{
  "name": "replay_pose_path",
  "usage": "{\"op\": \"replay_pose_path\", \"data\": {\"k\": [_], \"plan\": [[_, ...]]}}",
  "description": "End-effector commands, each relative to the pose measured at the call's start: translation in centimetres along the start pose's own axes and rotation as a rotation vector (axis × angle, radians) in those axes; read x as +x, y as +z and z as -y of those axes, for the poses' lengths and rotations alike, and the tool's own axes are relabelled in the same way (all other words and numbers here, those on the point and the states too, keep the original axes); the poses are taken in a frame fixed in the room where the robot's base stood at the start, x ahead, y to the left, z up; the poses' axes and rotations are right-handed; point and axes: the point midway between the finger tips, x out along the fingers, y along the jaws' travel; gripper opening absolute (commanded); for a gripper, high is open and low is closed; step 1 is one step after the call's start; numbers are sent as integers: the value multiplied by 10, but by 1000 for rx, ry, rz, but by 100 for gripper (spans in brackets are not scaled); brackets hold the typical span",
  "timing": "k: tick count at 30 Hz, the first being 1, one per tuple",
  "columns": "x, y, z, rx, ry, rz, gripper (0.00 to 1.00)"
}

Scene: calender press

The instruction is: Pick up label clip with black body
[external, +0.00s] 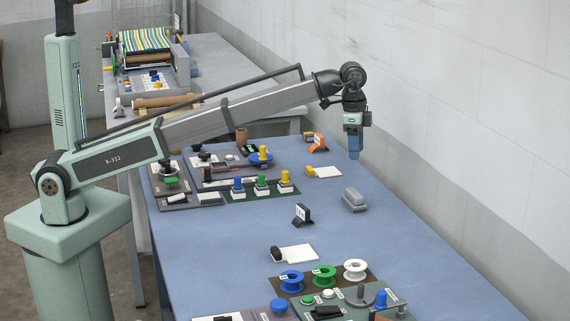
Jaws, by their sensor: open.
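A small black clip-like piece with a pale label face (302,214) stands on the blue table near its middle. A second black piece (277,254) sits at the left end of a white card (299,253), nearer the camera. I cannot tell for sure which is the label clip. An orange clip-like piece (318,143) stands farther back. My gripper (354,156) points down above the table's right side, behind and to the right of the black pieces. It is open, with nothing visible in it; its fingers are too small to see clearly.
A grey block (354,200) lies below my gripper. A yellow piece with a white card (325,172) lies to its left. Knob panels (262,193) stand at the left, spools (324,274) in front. The wall (470,130) runs along the right. The table's right front is clear.

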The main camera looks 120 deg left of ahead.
Motion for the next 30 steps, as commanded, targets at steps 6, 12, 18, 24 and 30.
{"op": "replay_pose_path", "data": {"k": [6, 12, 18, 24, 30], "plan": [[0, 37, -67, -165, 4, 0, 54], [3, 71, -87, -438, 6, 8, 54], [8, 102, -95, -797, 3, 25, 54], [12, 121, -100, -1170, -7, 42, 54], [13, 129, -102, -1542, -24, 57, 54]]}}
